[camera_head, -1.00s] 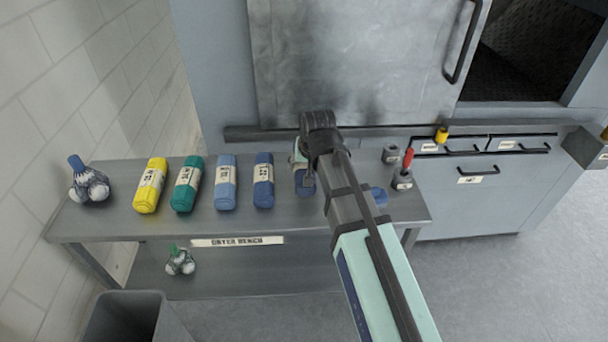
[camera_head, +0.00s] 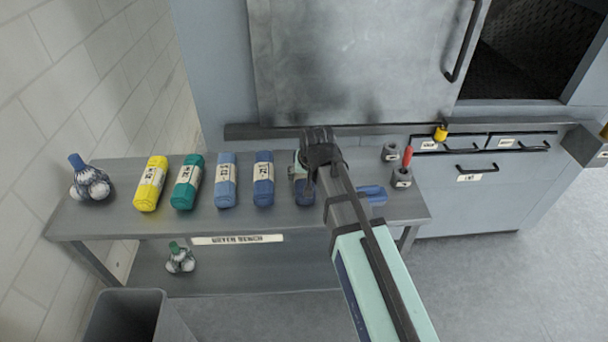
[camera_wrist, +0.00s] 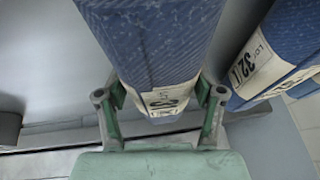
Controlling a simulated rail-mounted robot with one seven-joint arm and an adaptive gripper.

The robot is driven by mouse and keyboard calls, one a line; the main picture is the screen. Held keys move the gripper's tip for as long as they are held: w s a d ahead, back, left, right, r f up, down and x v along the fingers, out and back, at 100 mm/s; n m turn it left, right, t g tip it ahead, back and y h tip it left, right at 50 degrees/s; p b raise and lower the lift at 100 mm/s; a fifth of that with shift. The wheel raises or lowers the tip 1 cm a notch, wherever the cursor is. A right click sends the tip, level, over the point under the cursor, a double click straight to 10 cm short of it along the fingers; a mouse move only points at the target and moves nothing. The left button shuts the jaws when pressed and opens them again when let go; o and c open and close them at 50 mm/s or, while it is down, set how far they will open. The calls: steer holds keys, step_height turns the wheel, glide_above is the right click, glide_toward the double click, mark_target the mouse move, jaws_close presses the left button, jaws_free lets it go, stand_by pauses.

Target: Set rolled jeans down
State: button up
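The rolled jeans are a dark blue roll with a pale label. In the wrist view the roll (camera_wrist: 155,45) lies between the two fingers of my gripper (camera_wrist: 160,100), whose green pads appear to press on both sides of it. In the head view my gripper (camera_head: 303,172) is low over the bench at the right end of the row, and the blue roll (camera_head: 305,193) shows below it, partly hidden by my arm. The roll appears to rest on the dryer bench (camera_head: 130,222); contact underneath is hidden.
A blue object (camera_head: 372,194) lies right of my arm, partly hidden.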

steer(key=shift+o, duration=0.4)
steer(key=shift+r, duration=0.15)
steer(key=shift+r, duration=0.2)
steer(key=b+v, duration=0.1)
steer(key=v, duration=1)
steer(key=shift+s+d+r, duration=0.1)
steer(key=shift+s+r, duration=0.15)
steer(key=shift+r, duration=0.05)
stand_by(0.7)
